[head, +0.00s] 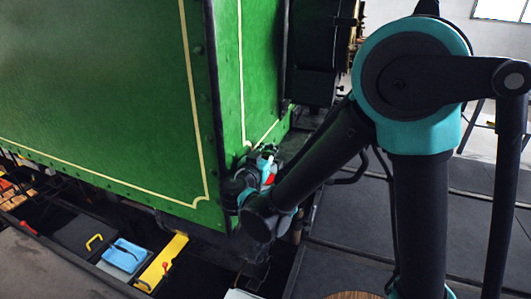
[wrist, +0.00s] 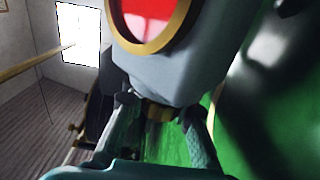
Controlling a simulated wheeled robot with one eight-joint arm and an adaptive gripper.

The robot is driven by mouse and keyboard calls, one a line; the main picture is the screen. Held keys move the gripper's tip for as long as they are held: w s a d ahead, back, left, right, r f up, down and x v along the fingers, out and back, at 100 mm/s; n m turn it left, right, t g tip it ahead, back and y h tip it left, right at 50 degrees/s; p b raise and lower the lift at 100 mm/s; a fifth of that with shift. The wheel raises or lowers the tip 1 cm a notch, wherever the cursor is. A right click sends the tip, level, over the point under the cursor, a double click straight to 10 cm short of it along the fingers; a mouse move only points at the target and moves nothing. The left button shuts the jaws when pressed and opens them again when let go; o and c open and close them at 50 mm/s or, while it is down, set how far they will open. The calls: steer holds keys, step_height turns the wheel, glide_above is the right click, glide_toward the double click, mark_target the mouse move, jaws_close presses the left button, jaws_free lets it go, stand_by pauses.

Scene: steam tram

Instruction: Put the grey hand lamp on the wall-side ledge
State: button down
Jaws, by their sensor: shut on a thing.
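The grey hand lamp (wrist: 180,55) fills the upper middle of the wrist view. It has a grey body and a red lens in a brass ring. My gripper (wrist: 160,115) is shut on it, with one finger on each side of its brass-coloured lower part. In the head view my gripper (head: 264,158) is close beside the corner of the green tram body, and a small red patch shows there. The lamp is mostly hidden by my arm in that view. I cannot make out the wall-side ledge in either view.
The green tram body (head: 110,90) fills the left of the head view. Below it lie a blue cloth (head: 124,255), a yellow bar (head: 162,262) and a dark tray with a yellow handle (head: 94,242). Dark floor panels (head: 350,245) lie at the right. A bright window (wrist: 78,35) shows behind.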

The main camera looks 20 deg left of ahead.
steer(key=shift+a+f, duration=0.2)
steer(key=shift+f, duration=0.65)
steer(key=c, duration=1.3)
jaws_free()
steer(key=shift+s+r, duration=0.15)
steer(key=shift+r, duration=0.05)
steer(key=s, duration=1.1)
steer(key=shift+s+a, duration=0.35)
steer(key=shift+a, duration=0.05)
